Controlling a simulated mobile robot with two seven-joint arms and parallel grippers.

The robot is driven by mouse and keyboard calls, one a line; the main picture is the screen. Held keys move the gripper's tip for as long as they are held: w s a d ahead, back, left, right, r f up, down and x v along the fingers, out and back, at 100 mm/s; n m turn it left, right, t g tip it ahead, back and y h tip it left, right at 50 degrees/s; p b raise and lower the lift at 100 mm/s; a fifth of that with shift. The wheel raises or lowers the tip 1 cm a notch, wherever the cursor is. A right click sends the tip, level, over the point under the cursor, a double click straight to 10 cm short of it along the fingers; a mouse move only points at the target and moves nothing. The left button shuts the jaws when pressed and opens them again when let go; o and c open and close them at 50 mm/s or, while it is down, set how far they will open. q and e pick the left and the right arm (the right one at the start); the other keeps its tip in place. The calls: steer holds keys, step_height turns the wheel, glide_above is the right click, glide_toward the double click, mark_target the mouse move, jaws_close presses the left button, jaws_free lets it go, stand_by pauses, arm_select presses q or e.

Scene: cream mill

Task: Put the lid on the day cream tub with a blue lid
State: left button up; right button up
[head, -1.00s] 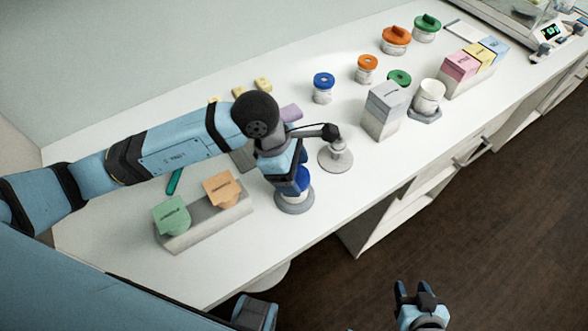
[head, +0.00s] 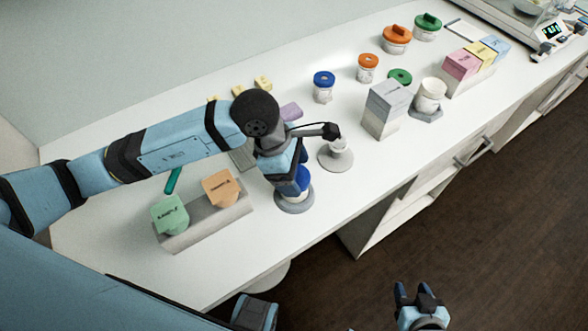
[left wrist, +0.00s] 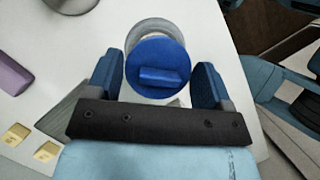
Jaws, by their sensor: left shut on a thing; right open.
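A blue lid (head: 302,176) with a raised bar (left wrist: 158,75) is at my left gripper (head: 292,181). In the left wrist view the blue lid (left wrist: 150,58) sits between the fingers of my left gripper (left wrist: 157,84), which is shut on it. The gripper hides part of both. My right gripper (head: 417,292) is open and empty, beyond the counter's front edge.
Another blue-lidded tub (head: 323,88) stands farther back. A round grey stand (head: 337,160) is just right of my left gripper. A grey box (head: 386,108) and a white cup (head: 430,94) are to the right. A block with green and orange pieces (head: 205,217) is left.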

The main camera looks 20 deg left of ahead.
stand_by(0.3)
arm_select(q)
steer(key=o, duration=1)
steer(key=shift+c, duration=0.2)
steer(key=shift+r, duration=0.15)
steer(key=shift+r+p, duration=1.6)
steer(key=shift+r, duration=1.8)
steer(key=shift+s+d+f, duration=0.1)
